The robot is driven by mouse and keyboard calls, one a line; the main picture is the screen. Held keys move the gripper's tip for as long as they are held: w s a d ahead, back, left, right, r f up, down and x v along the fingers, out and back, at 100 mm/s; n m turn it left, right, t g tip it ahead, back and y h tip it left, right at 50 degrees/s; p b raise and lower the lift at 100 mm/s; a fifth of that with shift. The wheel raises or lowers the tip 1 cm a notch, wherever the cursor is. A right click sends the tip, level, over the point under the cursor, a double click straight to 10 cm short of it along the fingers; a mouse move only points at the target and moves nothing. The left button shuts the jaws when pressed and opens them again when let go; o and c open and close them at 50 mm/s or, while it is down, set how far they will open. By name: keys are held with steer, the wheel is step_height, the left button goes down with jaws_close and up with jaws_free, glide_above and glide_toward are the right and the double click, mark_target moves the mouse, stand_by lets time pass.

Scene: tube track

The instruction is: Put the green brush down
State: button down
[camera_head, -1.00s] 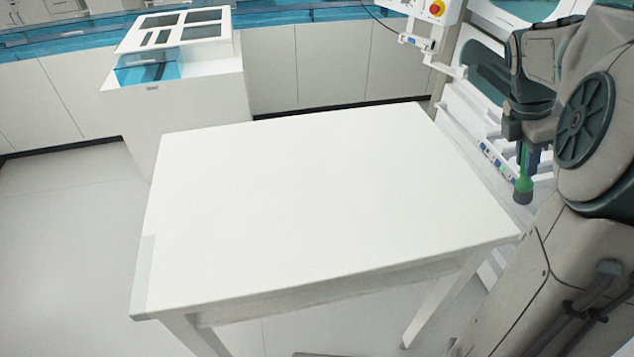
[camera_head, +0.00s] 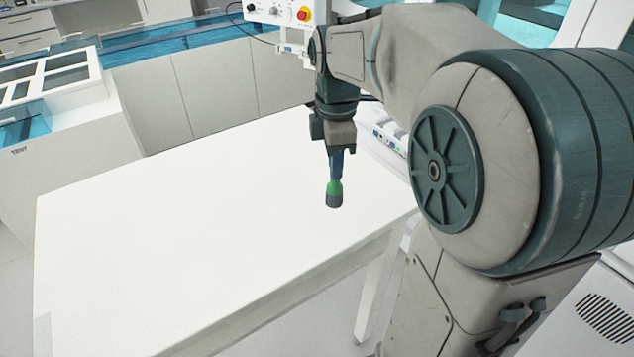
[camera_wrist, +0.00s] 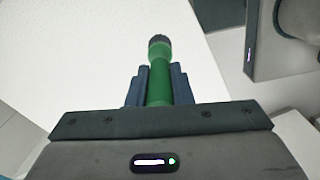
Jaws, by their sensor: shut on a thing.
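The green brush (camera_head: 334,188) hangs upright from my gripper (camera_head: 337,160), its dark end down. My gripper is shut on it. In the head view the brush is over the right part of the white table (camera_head: 180,230); the gap between its dark end and the tabletop is hard to judge. In the wrist view the brush (camera_wrist: 158,75) sits between the two dark fingers of my gripper (camera_wrist: 160,88), with the white tabletop (camera_wrist: 80,65) behind it.
The tabletop is bare, with wide free room left of the brush. A white machine with small coloured controls (camera_head: 388,138) stands beyond the table's right edge. A white cabinet (camera_head: 70,130) stands at the far left. A control panel with a red button (camera_head: 303,14) is at the back.

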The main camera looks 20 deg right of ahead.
step_height(320, 180, down, 6)
steer(key=a, duration=0.3)
steer(key=shift+w, duration=0.2)
steer(key=shift+r, duration=0.1)
steer(key=c, duration=1.3)
jaws_free()
steer(key=shift+d, duration=0.1)
steer(key=shift+r, duration=0.15)
